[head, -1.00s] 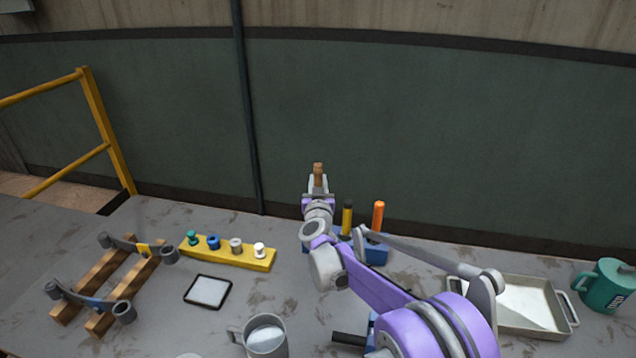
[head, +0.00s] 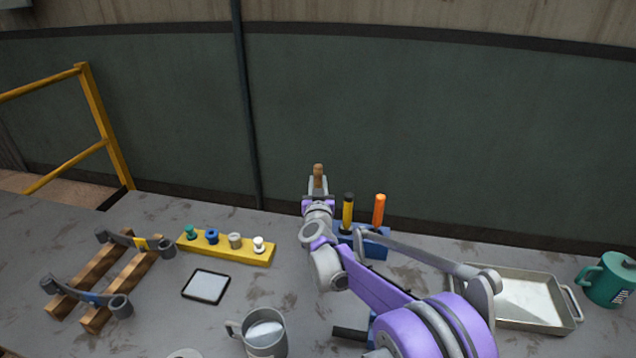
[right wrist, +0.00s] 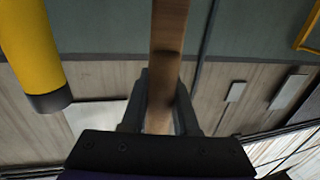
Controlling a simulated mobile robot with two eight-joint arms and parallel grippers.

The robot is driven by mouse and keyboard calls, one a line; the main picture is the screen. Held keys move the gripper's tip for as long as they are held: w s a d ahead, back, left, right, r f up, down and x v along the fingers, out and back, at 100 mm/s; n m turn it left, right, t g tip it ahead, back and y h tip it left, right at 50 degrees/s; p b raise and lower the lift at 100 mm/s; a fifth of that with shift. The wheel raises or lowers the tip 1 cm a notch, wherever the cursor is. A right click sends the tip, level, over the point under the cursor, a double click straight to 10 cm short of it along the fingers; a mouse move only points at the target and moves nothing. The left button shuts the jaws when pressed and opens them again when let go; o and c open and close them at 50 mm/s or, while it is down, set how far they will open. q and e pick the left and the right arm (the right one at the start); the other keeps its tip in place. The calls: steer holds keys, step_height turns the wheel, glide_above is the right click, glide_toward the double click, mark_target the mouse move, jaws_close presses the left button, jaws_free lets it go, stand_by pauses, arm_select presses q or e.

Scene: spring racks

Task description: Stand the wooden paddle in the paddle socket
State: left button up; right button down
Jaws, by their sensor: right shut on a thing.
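The wooden paddle (head: 318,171) is held upright in my right gripper (head: 318,186), near the back of the table. In the right wrist view the paddle (right wrist: 168,50) runs between the two fingers of the gripper (right wrist: 160,115), which are shut on it. A blue holder (head: 372,248) stands just right of the gripper, with a yellow, black-topped handle (head: 348,212) and an orange handle (head: 379,210) upright in it. My arm hides the holder's left part, so I cannot tell whether the paddle's lower end is in a socket. My left gripper is not in view.
A yellow rack (head: 226,248) with several spools, a tablet (head: 206,286) and wooden rails (head: 105,281) with grey springs lie to the left. A metal mug (head: 264,338) stands in front. A metal tray (head: 524,300) and a green mug (head: 606,281) are at the right.

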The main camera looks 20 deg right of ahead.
steer(key=shift+f+b, duration=0.4)
steer(key=shift+f, duration=0.2)
steer(key=shift+f+b, duration=1)
steer(key=shift+f, duration=0.35)
steer(key=c, duration=0.6)
jaws_free()
